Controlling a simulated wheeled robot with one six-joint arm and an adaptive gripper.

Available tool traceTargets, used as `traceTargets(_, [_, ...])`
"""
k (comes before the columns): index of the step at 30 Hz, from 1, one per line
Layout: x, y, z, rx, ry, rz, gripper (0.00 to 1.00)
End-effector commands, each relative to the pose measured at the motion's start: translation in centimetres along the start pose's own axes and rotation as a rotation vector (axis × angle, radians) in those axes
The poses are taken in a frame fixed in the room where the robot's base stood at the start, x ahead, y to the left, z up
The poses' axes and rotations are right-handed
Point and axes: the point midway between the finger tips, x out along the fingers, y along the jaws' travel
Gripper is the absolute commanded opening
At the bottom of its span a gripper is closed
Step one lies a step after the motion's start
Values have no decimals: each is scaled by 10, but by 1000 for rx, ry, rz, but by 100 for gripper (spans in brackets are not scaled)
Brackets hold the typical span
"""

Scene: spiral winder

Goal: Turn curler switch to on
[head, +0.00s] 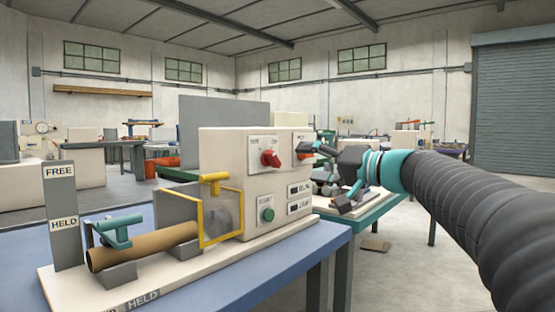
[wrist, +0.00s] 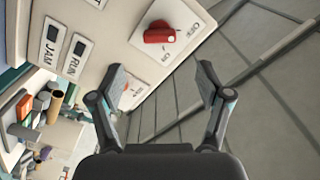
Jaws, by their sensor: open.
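The winder's cream control box (head: 222,170) carries two red rotary switches on white plates. The left one (head: 270,158) stands clear in the head view; in the wrist view it (wrist: 160,33) is above the left finger, beside small OFF/ON lettering. The right one (head: 303,150) is partly behind my gripper (head: 328,172); in the wrist view it (wrist: 126,97) is mostly hidden by the left finger. I cannot read which plate is the curler's. My gripper (wrist: 162,78) is open and empty, near the box's right end.
A green start button (head: 267,214) and RUN (head: 299,189) and JAM (head: 299,206) indicators are below the switches. A yellow-framed guard (head: 205,217) and a brown tube (head: 140,246) are at the left. The machine stands on a blue table (head: 240,285).

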Motion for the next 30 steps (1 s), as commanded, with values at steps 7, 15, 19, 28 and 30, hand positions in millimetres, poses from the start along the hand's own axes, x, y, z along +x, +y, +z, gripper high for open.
traceTargets(7, [49,-1,1,2,-4,-1,77])
traceTargets(15, [86,0,0,1,-1,1,77])
traceTargets(19, [94,0,0,1,-1,1,77])
traceTargets(28, [97,1,0,1,0,2,77])
traceTargets(30, [97,1,1,1,0,2,70])
